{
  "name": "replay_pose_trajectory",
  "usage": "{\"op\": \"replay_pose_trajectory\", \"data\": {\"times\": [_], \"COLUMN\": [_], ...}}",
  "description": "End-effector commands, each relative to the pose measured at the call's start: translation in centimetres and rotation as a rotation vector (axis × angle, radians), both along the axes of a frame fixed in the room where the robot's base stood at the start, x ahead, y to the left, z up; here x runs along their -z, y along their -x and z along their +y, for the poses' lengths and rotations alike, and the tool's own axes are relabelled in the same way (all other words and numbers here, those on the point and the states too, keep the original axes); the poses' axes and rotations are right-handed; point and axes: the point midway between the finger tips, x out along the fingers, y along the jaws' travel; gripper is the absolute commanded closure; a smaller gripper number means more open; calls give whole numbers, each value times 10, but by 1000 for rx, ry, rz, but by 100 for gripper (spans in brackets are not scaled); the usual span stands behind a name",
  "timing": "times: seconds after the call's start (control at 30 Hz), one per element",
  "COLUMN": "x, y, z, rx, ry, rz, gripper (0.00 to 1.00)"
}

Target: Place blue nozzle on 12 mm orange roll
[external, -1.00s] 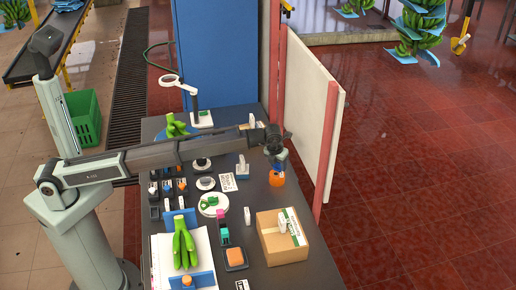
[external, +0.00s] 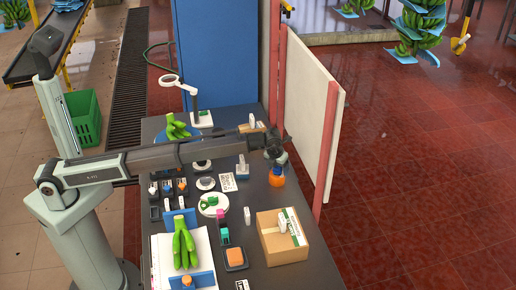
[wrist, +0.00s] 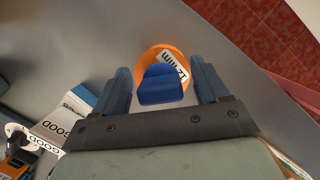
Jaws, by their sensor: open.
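The orange roll (external: 277,180) stands on the dark table near its right edge. In the wrist view, the orange roll (wrist: 148,54) carries a white label reading 12 mm. The blue nozzle (wrist: 161,86) appears over the roll's opening, overlapping its near rim; its exact seating cannot be told. In the external view, the blue nozzle (external: 278,170) shows at the top of the roll. My gripper (wrist: 160,68) is open, with one blue finger on each side of the nozzle and a visible gap to both. In the external view, my gripper (external: 276,158) is just above the roll.
A cardboard box (external: 280,240) stands nearer the front right of the table. A white panel (external: 308,115) with red posts rises beside the table's right edge. A magnifier lamp (external: 190,95) stands at the back. Small labelled parts and a white dish (external: 214,211) lie left.

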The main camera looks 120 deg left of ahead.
Motion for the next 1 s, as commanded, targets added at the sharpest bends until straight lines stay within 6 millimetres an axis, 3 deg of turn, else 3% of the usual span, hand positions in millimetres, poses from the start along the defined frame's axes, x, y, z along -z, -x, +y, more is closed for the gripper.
{"op": "replay_pose_trajectory", "data": {"times": [0.23, 0.7, 1.0], "x": [-13, -91, -116], "y": [0, 0, 0], "z": [-2, -25, -32], "rx": [0, 0, 0], "ry": [-1, -1, 0], "rz": [-1, -1, 0], "gripper": [26, 26, 26]}}
